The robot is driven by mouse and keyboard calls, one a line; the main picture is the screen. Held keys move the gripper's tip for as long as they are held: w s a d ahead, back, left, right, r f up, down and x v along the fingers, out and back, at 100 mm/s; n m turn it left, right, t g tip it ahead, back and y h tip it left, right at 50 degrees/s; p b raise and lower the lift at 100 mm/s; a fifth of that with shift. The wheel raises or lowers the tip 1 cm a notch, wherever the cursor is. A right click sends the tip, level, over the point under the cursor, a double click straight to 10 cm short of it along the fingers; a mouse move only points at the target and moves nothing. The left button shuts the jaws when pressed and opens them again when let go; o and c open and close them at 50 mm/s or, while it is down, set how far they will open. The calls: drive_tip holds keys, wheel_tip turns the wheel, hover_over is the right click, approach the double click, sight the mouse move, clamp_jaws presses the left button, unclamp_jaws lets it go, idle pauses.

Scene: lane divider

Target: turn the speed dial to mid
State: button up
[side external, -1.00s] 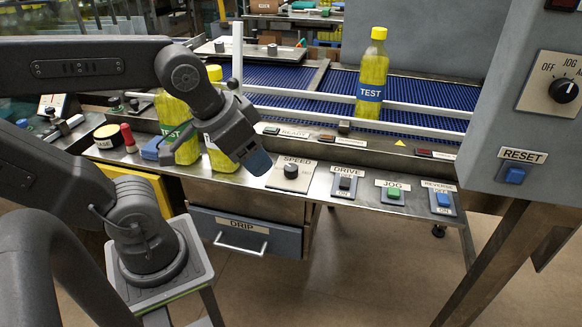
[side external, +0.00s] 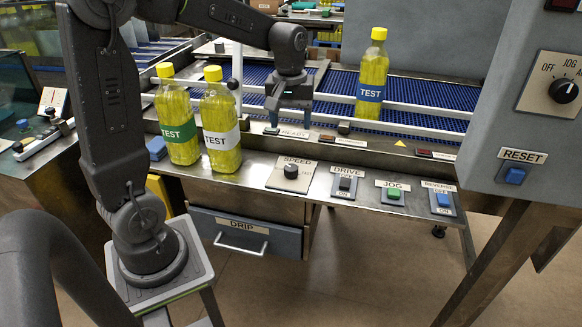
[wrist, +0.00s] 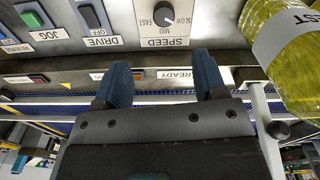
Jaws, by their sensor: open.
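The speed dial (side external: 291,171) is a dark round knob on a pale plate labelled SPEED, on the front panel. It also shows in the wrist view (wrist: 163,16), upside down, with SLOW, MID and FAST marks around it. I cannot tell for sure where its pointer stands. My gripper (side external: 289,120) is open and empty, above the READY label behind the dial, apart from the dial. In the wrist view my two blue fingertips (wrist: 161,75) are spread, with the dial beyond them.
Two yellow TEST bottles, green-labelled (side external: 177,125) and white-labelled (side external: 220,130), stand left of the dial. The DRIVE switch (side external: 345,183), JOG button (side external: 394,193) and REVERSE switch (side external: 443,199) lie right of the dial. A rail (side external: 340,97) runs behind.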

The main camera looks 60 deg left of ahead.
sight(291, 168)
drive_tip(key=shift+n, duration=0.3)
drive_tip(key=f, duration=0.5)
drive_tip(key=a+f, duration=0.1)
drive_tip(key=f, duration=0.8)
drive_tip(key=shift+w+a+f, duration=0.15)
drive_tip(key=shift+w+f, duration=0.25)
drive_tip(key=shift+c, duration=0.2)
drive_tip(key=c, duration=0.9)
